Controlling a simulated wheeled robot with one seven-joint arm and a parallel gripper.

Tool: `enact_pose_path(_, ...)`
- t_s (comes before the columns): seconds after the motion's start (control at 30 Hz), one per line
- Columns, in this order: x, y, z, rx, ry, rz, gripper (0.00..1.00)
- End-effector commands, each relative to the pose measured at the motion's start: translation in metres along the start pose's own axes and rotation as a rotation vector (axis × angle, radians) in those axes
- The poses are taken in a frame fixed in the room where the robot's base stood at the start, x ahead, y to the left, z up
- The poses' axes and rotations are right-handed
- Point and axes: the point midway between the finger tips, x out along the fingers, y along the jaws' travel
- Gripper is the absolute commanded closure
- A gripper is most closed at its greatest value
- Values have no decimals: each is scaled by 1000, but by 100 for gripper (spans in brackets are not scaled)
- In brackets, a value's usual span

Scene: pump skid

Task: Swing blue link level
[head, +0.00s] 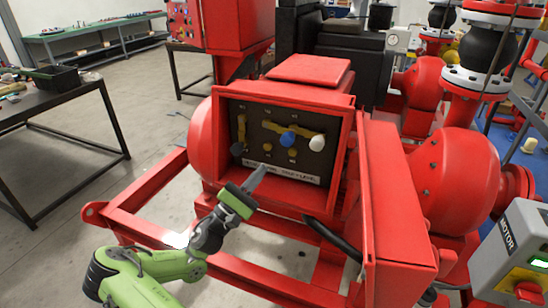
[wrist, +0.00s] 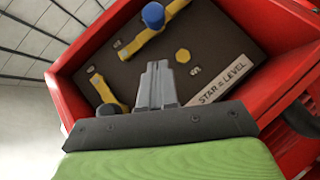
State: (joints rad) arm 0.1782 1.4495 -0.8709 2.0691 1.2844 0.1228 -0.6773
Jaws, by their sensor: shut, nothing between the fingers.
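The blue link's blue knob (head: 288,139) stands out from the dark panel (head: 255,112) in the red box, at the right end of a brass bar (head: 272,127). The knob also shows at the top of the wrist view (wrist: 153,15). There, the brass bar (wrist: 132,46) runs roughly parallel to the "STAR = LEVEL" label (wrist: 222,79), so it looks about level. My gripper (head: 261,171) is shut and empty, in front of the panel's lower part, below and left of the blue knob. In the wrist view its closed fingers (wrist: 157,72) point at the panel, apart from the knob.
A brass link at left (head: 241,128) hangs upright with a dark knob (head: 237,149). A white knob (head: 317,143) is right of the blue one. Brass hex studs (head: 292,152) sit below. The red box walls and open door (head: 395,205) bound the right side.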

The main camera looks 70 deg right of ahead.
Motion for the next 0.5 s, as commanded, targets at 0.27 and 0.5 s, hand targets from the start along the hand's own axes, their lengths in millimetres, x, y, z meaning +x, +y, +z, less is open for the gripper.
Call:
enact_pose_path(0.27,48,-1,18,1,-2,-3,100)
enact_pose_path(0.5,59,0,28,1,1,0,100)
